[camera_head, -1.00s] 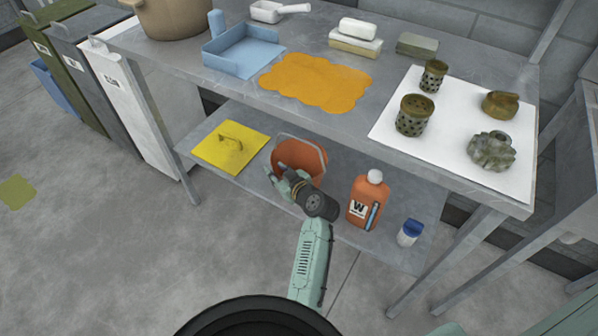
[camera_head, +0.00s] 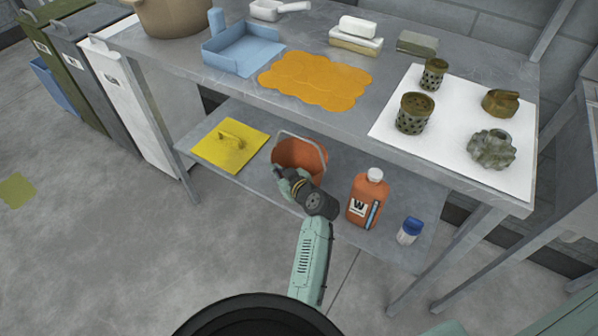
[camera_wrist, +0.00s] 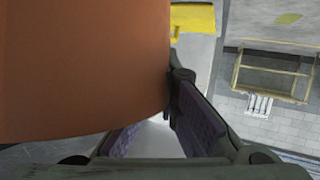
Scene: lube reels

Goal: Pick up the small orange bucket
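The small orange bucket (camera_head: 303,160) stands upright on the lower shelf, with its grey handle raised over its rim. My gripper (camera_head: 283,180) is at its near side in the head view and overlaps its lower front. In the wrist view the orange wall of the bucket (camera_wrist: 80,70) fills the upper left, very close. My gripper's purple-padded fingers (camera_wrist: 165,125) stand apart there, with a pale gap between them. The bucket hides part of the left finger, and its edge is beside the right fingertip. I cannot tell whether they touch.
An orange bottle (camera_head: 368,198) and a small blue-capped container (camera_head: 409,231) stand to the right on the lower shelf (camera_head: 338,228).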

